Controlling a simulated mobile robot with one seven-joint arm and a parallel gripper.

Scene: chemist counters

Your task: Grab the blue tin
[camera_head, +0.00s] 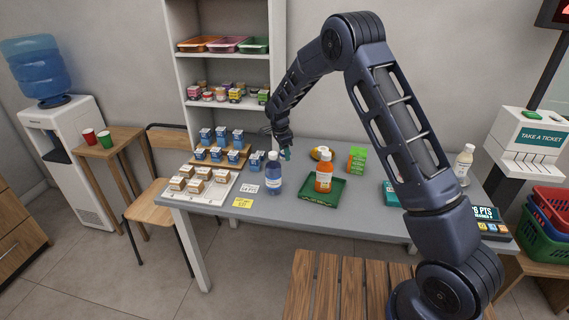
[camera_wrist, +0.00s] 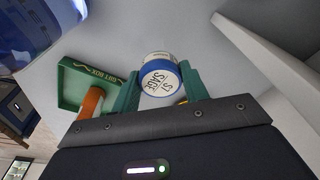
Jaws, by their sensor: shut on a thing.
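The blue tin (camera_wrist: 160,72) has a blue rim and a white end with dark lettering. In the wrist view it sits between the two green fingers of my gripper (camera_wrist: 159,90), which is shut on it. The blue tin cannot be made out there. Whether it touches the counter is unclear.
On the counter (camera_head: 300,218), a blue bottle (camera_head: 273,174) and an orange bottle (camera_head: 323,174) in a green tray (camera_head: 308,196) stand in front. Small boxes (camera_head: 216,152) fill the left.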

